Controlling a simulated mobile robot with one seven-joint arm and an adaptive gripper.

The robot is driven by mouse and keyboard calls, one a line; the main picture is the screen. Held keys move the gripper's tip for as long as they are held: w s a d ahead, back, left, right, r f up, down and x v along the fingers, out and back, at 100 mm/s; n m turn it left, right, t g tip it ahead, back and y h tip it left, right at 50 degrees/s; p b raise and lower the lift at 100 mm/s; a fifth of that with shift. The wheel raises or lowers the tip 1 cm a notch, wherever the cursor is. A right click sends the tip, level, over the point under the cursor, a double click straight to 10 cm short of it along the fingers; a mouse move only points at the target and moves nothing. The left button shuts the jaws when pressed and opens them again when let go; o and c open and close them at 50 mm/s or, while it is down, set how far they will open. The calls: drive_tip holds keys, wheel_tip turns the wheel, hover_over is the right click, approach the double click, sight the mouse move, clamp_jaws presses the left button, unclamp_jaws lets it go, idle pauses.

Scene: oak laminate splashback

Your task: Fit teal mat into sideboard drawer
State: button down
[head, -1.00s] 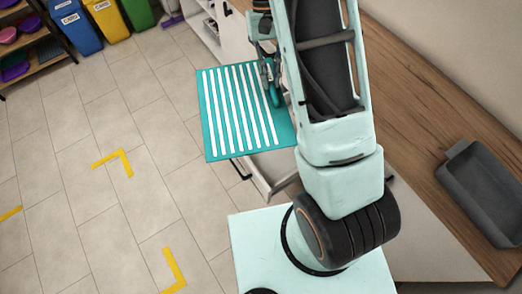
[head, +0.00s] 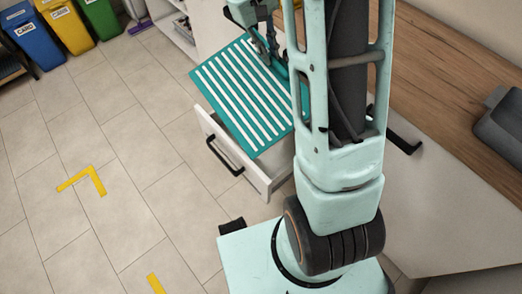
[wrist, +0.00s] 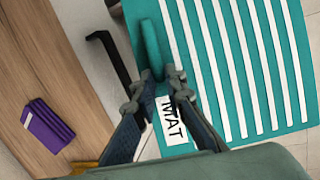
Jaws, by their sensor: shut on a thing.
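The teal mat (head: 243,92) with white stripes is held above the open sideboard drawer (head: 222,140). The drawer has a white front with a black handle, and the mat hides most of its inside. My gripper (head: 270,50) is shut on the mat near its far right edge, partly hidden by my arm. In the wrist view my gripper (wrist: 152,88) has its fingers on a raised teal grip of the mat (wrist: 205,75), beside a white label reading MAT. The mat looks tilted relative to the drawer.
A purple item (wrist: 46,125) lies on the wood in the wrist view. Bins (head: 32,38) stand at the back left. The tiled floor at left is clear.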

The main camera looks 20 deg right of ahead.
drive_tip(key=shift+w+d+f+n+t+h+b, duration=0.2)
drive_tip(key=shift+w+d+f+t+b, duration=0.35)
drive_tip(key=shift+b, duration=0.6)
drive_tip(key=shift+w+d+f+n+t+h+b, duration=0.2)
drive_tip(key=shift+d+f+b, duration=0.35)
drive_tip(key=shift+f+b, duration=0.45)
wheel_tip(320, 180, down, 17)
drive_tip(key=b, duration=0.5)
drive_tip(key=shift+f, duration=0.2)
drive_tip(key=shift+f+b, duration=0.1)
drive_tip(key=shift+b, duration=0.2)
drive_tip(key=c, duration=2)
unclamp_jaws()
drive_tip(key=shift+o, duration=0.2)
